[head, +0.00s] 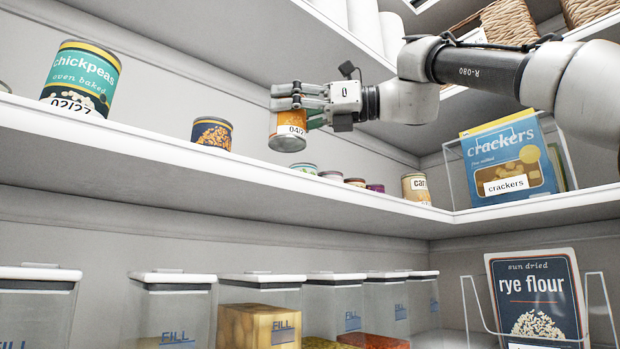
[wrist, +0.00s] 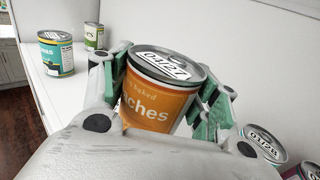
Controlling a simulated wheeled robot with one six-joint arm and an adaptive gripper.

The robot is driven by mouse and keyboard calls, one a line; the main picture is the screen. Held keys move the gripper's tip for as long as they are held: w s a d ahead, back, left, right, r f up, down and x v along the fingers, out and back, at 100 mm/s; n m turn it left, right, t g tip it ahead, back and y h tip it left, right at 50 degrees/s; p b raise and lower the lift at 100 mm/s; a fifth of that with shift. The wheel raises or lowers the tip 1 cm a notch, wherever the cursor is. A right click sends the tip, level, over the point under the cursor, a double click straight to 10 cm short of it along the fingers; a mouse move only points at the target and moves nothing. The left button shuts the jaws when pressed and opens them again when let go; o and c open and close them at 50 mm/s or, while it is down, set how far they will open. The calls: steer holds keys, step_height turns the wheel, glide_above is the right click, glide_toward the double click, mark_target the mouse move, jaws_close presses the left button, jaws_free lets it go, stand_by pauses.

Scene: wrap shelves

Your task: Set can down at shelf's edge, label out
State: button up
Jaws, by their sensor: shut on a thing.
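My gripper (head: 300,97) is shut on an orange can (head: 289,131) with a date label reading 04/27. In the head view the can hangs over or just in front of the upper white shelf (head: 150,160), its bottom seeming a little above the edge. In the wrist view the orange can (wrist: 157,105) sits between the green-padded fingers, slightly tilted, its lid facing the camera. Its lettering, ending in "ches", partly faces the camera there. The fingers hide part of the label in the head view.
A teal chickpeas can (head: 82,75) and a dark-blue can (head: 212,133) stand left on the shelf. Several short cans, a tan can (head: 416,188) and a crackers box (head: 508,160) stand to the right. Clear bins (head: 172,310) fill the shelf below. Bare shelf shows between the left cans.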

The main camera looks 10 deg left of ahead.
mark_target(297, 144)
steer(key=shift+s+d+r, duration=0.15)
steer(key=shift+d+r, duration=0.2)
steer(key=shift+r, duration=0.2)
steer(key=shift+s+d+r, duration=0.15)
steer(key=shift+d+r, duration=0.2)
steer(key=shift+r, duration=0.2)
steer(key=shift+t, duration=0.4)
step_height(297, 144, down, 10)
steer(key=shift+w+d+r, duration=0.1)
steer(key=shift+r, duration=0.15)
steer(key=shift+f, duration=0.15)
steer(key=o, duration=1.3)
steer(key=shift+c, duration=0.2)
steer(key=shift+d, duration=0.15)
steer(key=d, duration=1.1)
steer(key=shift+d, duration=0.35)
